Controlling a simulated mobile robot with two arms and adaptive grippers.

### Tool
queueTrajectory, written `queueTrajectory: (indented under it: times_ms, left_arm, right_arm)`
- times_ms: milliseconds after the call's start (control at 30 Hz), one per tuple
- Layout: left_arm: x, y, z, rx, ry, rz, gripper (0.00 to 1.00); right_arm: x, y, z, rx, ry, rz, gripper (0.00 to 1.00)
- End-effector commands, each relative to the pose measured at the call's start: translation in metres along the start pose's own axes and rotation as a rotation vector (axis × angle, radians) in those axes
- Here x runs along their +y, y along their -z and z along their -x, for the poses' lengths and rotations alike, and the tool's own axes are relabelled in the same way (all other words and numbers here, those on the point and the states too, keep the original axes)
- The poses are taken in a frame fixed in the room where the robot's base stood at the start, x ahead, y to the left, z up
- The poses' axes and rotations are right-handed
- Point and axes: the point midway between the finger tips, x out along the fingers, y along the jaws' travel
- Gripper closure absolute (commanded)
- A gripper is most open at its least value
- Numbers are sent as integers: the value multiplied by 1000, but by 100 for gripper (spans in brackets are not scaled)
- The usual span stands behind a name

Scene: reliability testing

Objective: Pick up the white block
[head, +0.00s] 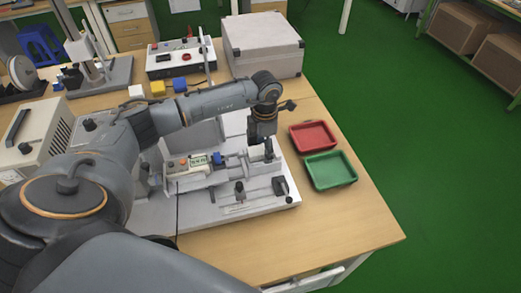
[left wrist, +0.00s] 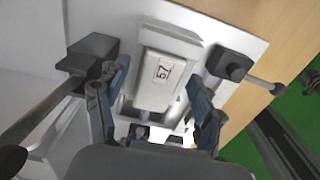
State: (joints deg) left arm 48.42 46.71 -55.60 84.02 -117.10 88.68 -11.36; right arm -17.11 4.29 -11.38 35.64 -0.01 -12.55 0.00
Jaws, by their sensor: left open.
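A small white block (head: 136,91) stands on the table at the back left, in a row with a yellow block (head: 157,88) and a blue block (head: 179,85). My left gripper (head: 262,139) is well to the right of it, above the right part of the white test fixture (head: 255,206). In the left wrist view my left gripper (left wrist: 157,98) is open, with its fingers spread on either side of a white piece marked "57" (left wrist: 158,82). I cannot tell whether they touch that piece. My right gripper is not in view.
A red tray (head: 313,136) and a green tray (head: 331,170) lie right of the fixture. A silver case (head: 262,45) and a control box (head: 181,58) stand behind. My left arm passes in front of the blocks. The front right table corner (head: 350,222) is clear.

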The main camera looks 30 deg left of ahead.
Motion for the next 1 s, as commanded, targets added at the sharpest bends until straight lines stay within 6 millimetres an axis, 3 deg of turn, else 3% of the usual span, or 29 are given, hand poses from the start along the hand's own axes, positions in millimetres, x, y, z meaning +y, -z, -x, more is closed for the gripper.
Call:
queueTrajectory:
  times_ms: [167, 500, 800, 1000]
  left_arm:
    - [0, 0, -1, -1, 0, 0, 32]
    - [0, 0, 0, 0, 0, 0, 92]
    - [0, 0, 2, -1, -1, 0, 92]
    - [1, -1, 18, -5, -3, 0, 92]
  right_arm:
    - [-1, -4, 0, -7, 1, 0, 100]
    - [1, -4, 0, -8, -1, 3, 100]
    - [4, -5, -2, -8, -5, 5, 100]
    - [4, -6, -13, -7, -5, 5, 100]
